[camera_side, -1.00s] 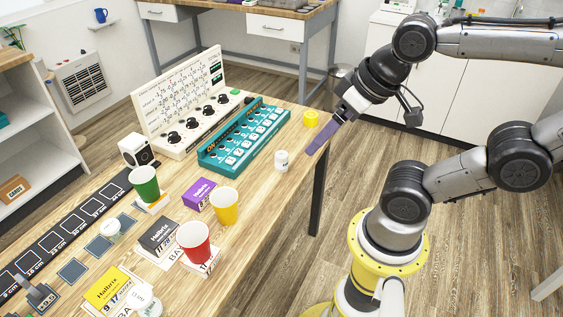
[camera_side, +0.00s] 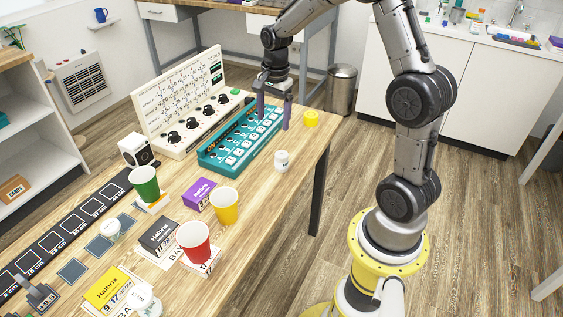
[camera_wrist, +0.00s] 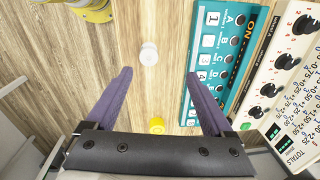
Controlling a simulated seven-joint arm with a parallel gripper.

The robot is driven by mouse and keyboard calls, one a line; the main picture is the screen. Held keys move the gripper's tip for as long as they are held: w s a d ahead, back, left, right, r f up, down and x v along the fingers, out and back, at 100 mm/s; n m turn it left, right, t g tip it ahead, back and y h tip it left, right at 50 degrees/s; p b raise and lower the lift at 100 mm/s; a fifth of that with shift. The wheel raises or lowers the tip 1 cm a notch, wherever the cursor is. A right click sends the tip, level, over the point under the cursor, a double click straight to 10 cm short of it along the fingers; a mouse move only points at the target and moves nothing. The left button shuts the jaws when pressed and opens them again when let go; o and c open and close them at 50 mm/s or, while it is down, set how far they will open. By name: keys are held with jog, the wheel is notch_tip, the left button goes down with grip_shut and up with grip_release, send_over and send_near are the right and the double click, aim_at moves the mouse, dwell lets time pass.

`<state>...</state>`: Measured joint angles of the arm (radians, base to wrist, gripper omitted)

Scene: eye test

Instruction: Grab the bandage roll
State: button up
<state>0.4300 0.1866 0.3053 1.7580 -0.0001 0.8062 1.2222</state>
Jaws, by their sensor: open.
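A small white cylinder (camera_side: 281,160) stands on the table in front of the teal panel in the side view. A short yellow cylinder (camera_side: 311,118) stands near the table's far right corner. I cannot tell for sure which of them is the bandage roll. My gripper (camera_side: 272,120) points down, open and empty, above the teal panel's far end in the side view. In the wrist view, my gripper (camera_wrist: 160,74) has its purple fingers spread wide. The white cylinder (camera_wrist: 148,53) shows just beyond the fingertips, and the yellow cylinder (camera_wrist: 157,125) shows between the fingers, near the palm.
The teal button panel (camera_side: 240,137) and a white dial panel (camera_side: 180,100) stand behind. A yellow cup (camera_side: 224,206), red cup (camera_side: 194,242), green cup (camera_side: 145,185) and purple box (camera_side: 199,194) stand to the left. Bare wood surrounds the white cylinder.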

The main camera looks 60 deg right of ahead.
jog(key=g, duration=0.1)
send_over(282, 154)
notch_tip(282, 154, down, 4)
jog(key=shift+m, duration=0.3)
notch_tip(282, 154, down, 7)
jog(key=shift+s+a+f, duration=0.1)
jog(key=shift+s+a, duration=0.05)
jog(key=shift+w+d+f, duration=0.1)
jog(key=shift+d+f, duration=0.05)
jog(key=shift+f, duration=1.4)
jog(key=shift+w+d+f, duration=0.1)
jog(key=shift+f, duration=1.45)
grip_shut()
jog(key=shift+r, duration=0.1)
